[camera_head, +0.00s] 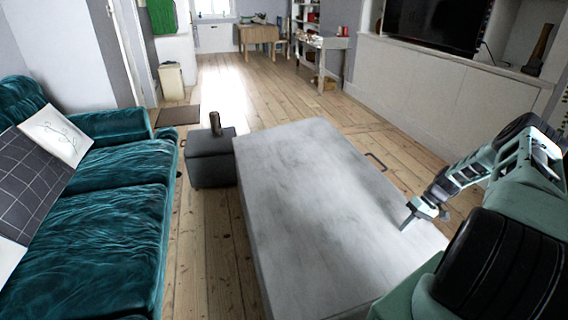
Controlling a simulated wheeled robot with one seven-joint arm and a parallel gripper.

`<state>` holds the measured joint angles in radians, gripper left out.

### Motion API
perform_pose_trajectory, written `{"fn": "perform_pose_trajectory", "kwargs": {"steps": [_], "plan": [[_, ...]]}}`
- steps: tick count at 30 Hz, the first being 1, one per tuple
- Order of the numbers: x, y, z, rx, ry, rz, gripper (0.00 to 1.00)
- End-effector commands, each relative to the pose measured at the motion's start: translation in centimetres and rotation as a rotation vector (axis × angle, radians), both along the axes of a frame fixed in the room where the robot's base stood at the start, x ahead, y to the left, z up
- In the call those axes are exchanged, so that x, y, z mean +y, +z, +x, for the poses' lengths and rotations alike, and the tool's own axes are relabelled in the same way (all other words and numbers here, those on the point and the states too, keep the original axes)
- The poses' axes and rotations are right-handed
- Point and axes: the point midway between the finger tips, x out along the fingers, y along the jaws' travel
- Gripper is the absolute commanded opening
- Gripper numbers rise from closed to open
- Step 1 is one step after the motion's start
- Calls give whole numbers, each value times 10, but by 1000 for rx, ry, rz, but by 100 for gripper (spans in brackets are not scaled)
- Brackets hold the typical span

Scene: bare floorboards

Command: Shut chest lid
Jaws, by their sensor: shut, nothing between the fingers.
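A large grey chest (310,180) with a mottled, flat top fills the middle of the head view. Its top looks level, and I see no open gap along the visible edges, though its right and near sides are mostly hidden. A thin dark handle (376,161) sticks out at its right side. My gripper (405,226) is shut and empty. It points down over the right edge of the top, toward the near end. I cannot tell whether its tip touches the surface.
A teal sofa (110,215) with cushions stands at the left. A dark ottoman (210,165) with a brown bottle-like object (215,124) on it stands beside the chest's far left corner. Floorboards are clear beyond the chest. A white cabinet (430,85) lines the right wall.

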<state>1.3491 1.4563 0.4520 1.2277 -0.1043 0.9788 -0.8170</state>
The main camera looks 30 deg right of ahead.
Motion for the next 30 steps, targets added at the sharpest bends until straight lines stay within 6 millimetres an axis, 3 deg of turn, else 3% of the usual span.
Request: {"fn": "perform_pose_trajectory", "kwargs": {"steps": [1, 10, 19, 30], "plan": [[-2, -24, -1, 1, 0, -5, 0], [-5, -72, -2, 1, -1, -6, 0], [-4, -94, -3, 3, 1, -7, 0], [-4, -99, -4, 9, 5, -9, 0]]}}
